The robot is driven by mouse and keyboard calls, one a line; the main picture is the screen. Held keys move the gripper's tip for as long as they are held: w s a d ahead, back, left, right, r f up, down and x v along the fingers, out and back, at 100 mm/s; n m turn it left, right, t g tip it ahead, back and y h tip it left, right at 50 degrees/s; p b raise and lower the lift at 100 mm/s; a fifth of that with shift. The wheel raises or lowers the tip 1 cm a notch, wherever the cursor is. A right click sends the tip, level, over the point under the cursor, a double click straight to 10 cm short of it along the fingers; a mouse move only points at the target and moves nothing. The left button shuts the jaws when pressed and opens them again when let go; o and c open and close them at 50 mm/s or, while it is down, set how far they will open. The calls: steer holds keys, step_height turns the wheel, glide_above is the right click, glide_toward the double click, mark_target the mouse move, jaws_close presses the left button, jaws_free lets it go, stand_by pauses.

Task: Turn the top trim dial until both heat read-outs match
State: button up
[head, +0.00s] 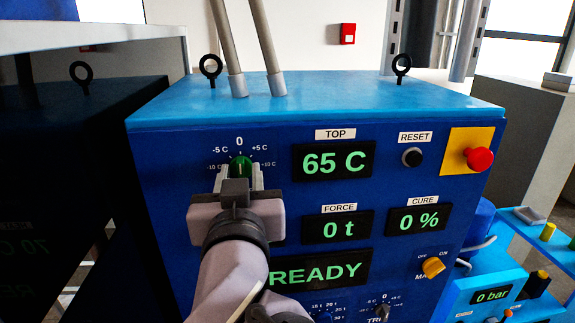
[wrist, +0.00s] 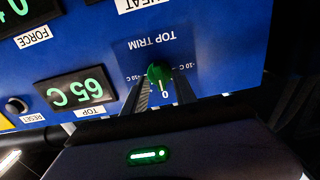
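The green top trim dial (head: 241,166) is on the blue panel's upper left, its white mark at 0; it also shows in the wrist view (wrist: 159,73). My gripper (head: 241,178) is in front of it, with its two fingers (wrist: 162,84) apart, one on each side of the dial. I cannot tell whether they touch it. The top read-out (head: 333,162) shows 65 C, also in the wrist view (wrist: 76,92). No second heat read-out is seen directly. A dark glossy surface (head: 60,210) at left faintly shows reversed digits like 70 C.
The force read-out (head: 337,227) shows 0 t, the cure read-out (head: 418,220) 0 %, and a display (head: 320,272) READY. A reset button (head: 412,157), red stop button (head: 480,159) and yellow switch (head: 433,267) sit right of the dial. Another trim knob (head: 382,313) is low down.

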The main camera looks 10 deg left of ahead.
steer(key=shift+s, duration=0.1)
jaws_close()
steer(key=shift+m+b, duration=0.35)
steer(key=shift+m, duration=0.05)
steer(key=m+b, duration=0.3)
steer(key=shift+d+f+m, duration=0.1)
steer(key=shift+f+m, duration=0.05)
steer(key=shift+m, duration=0.15)
steer(key=shift+m+b, duration=1.25)
steer(key=shift+m, duration=0.95)
jaws_free()
steer(key=shift+w, duration=0.2)
steer(key=shift+s, duration=0.1)
